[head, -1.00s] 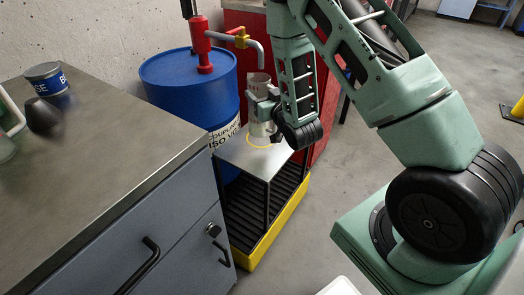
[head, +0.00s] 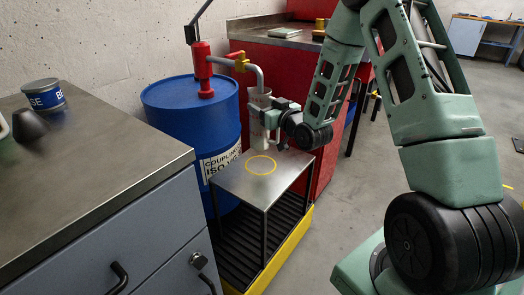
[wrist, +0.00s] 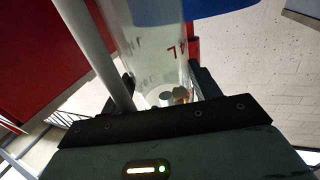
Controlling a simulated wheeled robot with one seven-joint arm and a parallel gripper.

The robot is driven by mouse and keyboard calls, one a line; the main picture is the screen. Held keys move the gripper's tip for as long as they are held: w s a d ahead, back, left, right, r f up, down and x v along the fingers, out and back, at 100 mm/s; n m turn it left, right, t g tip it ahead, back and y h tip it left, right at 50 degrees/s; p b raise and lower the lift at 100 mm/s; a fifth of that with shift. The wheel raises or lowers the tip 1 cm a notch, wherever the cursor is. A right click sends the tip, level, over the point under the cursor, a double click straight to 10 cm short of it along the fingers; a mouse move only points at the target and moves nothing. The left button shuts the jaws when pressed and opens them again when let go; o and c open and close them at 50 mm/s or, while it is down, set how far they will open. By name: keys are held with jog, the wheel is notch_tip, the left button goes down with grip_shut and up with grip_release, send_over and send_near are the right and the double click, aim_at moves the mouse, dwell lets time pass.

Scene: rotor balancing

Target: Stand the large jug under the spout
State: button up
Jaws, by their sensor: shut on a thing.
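The large jug (head: 260,99) is a pale, clear, tall vessel, upright in the head view. It also shows in the wrist view (wrist: 155,50), with red marks on its wall. My gripper (head: 270,118) is shut on its side and hides part of it. The grey spout (head: 260,75) bends down from the red pump (head: 202,68), and its lower end overlaps the jug's top in the picture. Whether it is over or behind the mouth I cannot tell. The jug's base appears above and behind the yellow ring (head: 261,172) on the metal stand (head: 235,180).
The blue drum (head: 180,115) stands left of the jug, close by. A red cabinet (head: 325,165) is behind and right. A grey counter (head: 90,185) with a tin (head: 43,96) fills the left. The ring area is clear.

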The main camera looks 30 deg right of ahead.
aim_at(267, 131)
notch_tip(267, 131, down, 8)
jog(key=shift+f+b, duration=0.15)
jog(key=shift+b, duration=0.65)
jog(key=shift+f, duration=0.25)
jog(key=o, duration=1.3)
jog(key=shift+r, duration=0.1)
jog(key=shift+r, duration=0.1)
jog(key=shift+s, duration=0.3)
jog(key=s, duration=1.1)
jog(key=shift+s+d, duration=0.25)
